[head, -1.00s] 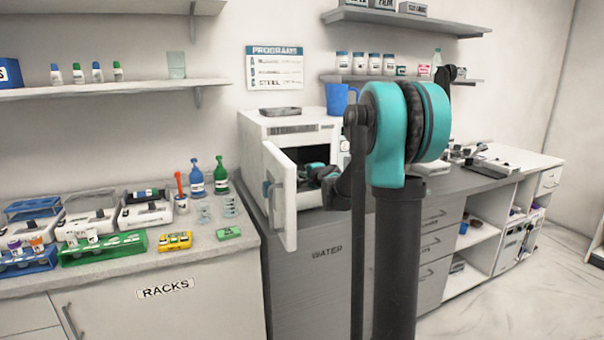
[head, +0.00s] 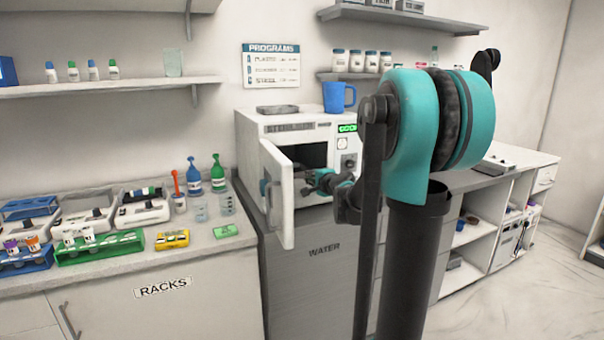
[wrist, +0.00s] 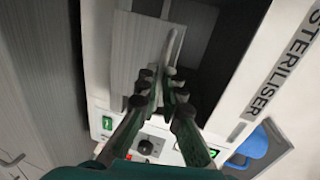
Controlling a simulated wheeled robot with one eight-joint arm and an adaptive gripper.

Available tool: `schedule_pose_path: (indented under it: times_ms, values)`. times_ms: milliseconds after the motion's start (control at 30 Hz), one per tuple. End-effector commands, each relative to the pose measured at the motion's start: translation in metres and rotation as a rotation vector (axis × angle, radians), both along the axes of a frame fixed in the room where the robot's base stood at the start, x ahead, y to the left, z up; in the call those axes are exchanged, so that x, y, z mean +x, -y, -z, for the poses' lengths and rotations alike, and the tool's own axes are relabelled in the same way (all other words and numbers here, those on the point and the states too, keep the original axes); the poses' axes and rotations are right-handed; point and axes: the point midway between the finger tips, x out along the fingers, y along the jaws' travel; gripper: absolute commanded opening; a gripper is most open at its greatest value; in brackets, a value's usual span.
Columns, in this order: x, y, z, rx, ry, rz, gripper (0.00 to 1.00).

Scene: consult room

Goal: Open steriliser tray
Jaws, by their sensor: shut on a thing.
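The white steriliser (head: 320,131) stands on the grey counter, its door (head: 281,205) swung open to the left. The chamber is dark inside. In the wrist view, which is turned sideways, the pale tray (wrist: 128,48) lies in the lower part of the chamber opening (wrist: 205,50), with a light bar (wrist: 173,45) along it. My gripper (wrist: 162,82) is shut on the tray at that bar; the fingers hide the exact contact. In the head view my gripper (head: 312,181) is at the chamber mouth, right of the open door, and the tray is hard to make out.
A blue mug (head: 335,97) and a grey dish (head: 277,110) stand on top of the steriliser. Racks and bottles crowd the counter at left. The door stands close to my gripper's left. The floor at right is clear.

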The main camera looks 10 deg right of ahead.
Motion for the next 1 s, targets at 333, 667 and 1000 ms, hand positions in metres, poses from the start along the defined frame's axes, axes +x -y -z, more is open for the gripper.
schedule_pose_path:
  times_ms: [333, 667, 1000]
  values:
    - [-0.090, 0.025, 0.001, -0.001, -0.001, 0.002, 0.00]
    - [-0.135, 0.037, 0.000, 0.000, -0.001, 0.001, 0.00]
    - [-0.144, 0.038, 0.000, -0.001, -0.001, 0.000, 0.00]
